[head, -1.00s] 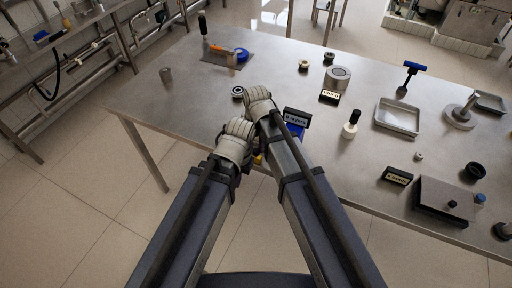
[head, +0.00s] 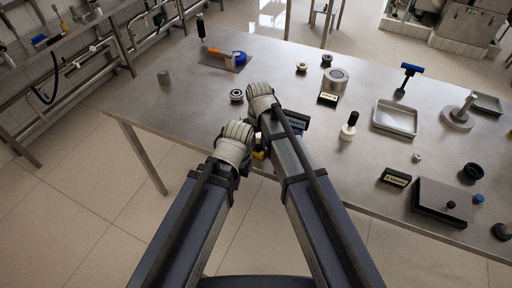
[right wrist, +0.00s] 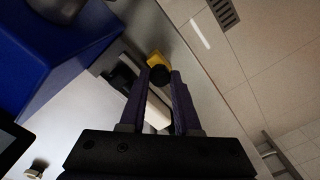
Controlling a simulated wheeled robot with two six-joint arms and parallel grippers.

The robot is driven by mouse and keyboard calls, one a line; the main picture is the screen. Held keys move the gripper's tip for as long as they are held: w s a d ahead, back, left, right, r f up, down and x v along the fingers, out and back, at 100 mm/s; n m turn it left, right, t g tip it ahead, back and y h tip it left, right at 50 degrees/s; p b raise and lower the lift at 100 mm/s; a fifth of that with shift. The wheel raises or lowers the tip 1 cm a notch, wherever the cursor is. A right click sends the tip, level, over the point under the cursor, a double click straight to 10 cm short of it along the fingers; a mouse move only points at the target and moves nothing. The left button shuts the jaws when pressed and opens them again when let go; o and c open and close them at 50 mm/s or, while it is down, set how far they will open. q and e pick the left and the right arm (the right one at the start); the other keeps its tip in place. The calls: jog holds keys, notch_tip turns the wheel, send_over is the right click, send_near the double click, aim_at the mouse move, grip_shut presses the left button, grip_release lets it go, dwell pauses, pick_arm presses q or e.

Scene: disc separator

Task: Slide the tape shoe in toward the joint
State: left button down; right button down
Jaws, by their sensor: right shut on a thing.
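My right gripper (right wrist: 160,82) has its two dark fingers shut at the tips on a small black round piece. A yellow block (right wrist: 156,59) adjoins this piece; the two look like the tape shoe, though I cannot be sure. A pale strip shows between the fingers lower down. A large blue body (right wrist: 50,65) lies to the left of the fingers. In the head view, my right wrist hides most of the blue part (head: 293,130) at the table's front edge. My left wrist is just left of the right one, and its fingers are hidden.
A black label block (head: 296,118) stands right of my right wrist. A black-topped white bottle (head: 349,128), a grey tray (head: 394,118) and a flat grey box (head: 447,200) are farther right. The left table front is clear.

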aim_at(259, 146)
jog(key=c, duration=0.6)
grip_release()
jog(key=shift+w+d, duration=0.1)
jog(key=shift+w, duration=0.1)
jog(key=shift+r, duration=0.1)
notch_tip(259, 146, up, 8)
jog(key=p, duration=0.8)
jog(key=shift+s+f, duration=0.1)
jog(key=shift+f, duration=0.1)
jog(key=s+d+b, duration=0.1)
jog(key=s+d, duration=0.1)
jog(key=s, duration=0.6)
jog(key=s+d+f+h, duration=0.1)
jog(key=s+d, duration=0.1)
jog(key=s, duration=0.5)
jog(key=shift+s+d+f+b, duration=0.2)
jog(key=shift+s+d+b, duration=0.05)
jog(key=shift+s+b, duration=0.15)
